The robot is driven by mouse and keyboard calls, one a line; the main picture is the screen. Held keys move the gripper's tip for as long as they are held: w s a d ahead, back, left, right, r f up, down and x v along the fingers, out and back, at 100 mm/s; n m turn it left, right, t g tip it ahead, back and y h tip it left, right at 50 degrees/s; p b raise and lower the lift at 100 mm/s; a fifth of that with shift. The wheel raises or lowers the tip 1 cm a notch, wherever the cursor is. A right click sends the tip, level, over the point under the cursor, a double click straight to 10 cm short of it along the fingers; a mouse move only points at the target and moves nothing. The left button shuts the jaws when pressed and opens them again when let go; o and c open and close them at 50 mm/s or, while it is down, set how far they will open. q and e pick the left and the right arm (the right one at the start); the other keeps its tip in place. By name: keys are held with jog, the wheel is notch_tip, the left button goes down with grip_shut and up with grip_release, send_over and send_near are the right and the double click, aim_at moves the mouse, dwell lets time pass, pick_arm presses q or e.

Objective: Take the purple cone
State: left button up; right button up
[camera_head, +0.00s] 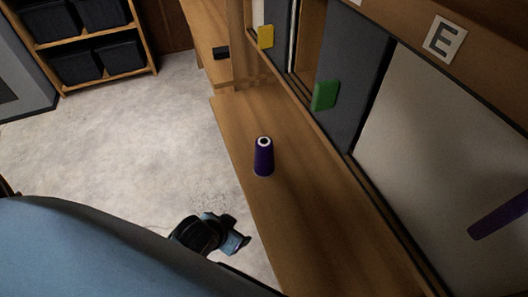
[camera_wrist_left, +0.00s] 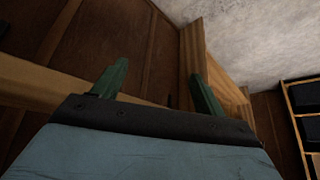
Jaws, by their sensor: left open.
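The purple cone (camera_head: 264,160) stands upright on the wooden ledge, with a pale ring and dark hole at its top. My left gripper (camera_head: 236,232) is below and left of the cone in the head view, by the ledge's left edge and apart from the cone. In the left wrist view my left gripper (camera_wrist_left: 158,72) has its two green fingers spread with nothing between them. The cone does not show in that view. My right gripper is not in view.
The wooden ledge (camera_head: 330,245) is bare around the cone. Sliding panels with a yellow handle (camera_head: 265,37), a green handle (camera_head: 325,95) and a purple strip (camera_head: 497,216) line its right side. A black object (camera_head: 221,53) lies farther back. Shelves with dark bins (camera_head: 77,67) stand far left.

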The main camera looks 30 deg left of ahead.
pick_arm(q)
notch_tip(320, 180, up, 8)
jog(key=w+t+p, duration=0.1)
jog(key=w+t, duration=0.1)
jog(key=t+h, duration=0.1)
jog(key=t, duration=0.5)
send_near(267, 151)
notch_tip(267, 151, down, 4)
jog(key=a, duration=0.2)
jog(key=x, duration=1.3)
jog(key=shift+w+d+r, duration=0.15)
jog(key=shift+w+r, duration=0.1)
jog(key=shift+w, duration=0.1)
jog(key=c, duration=1.1)
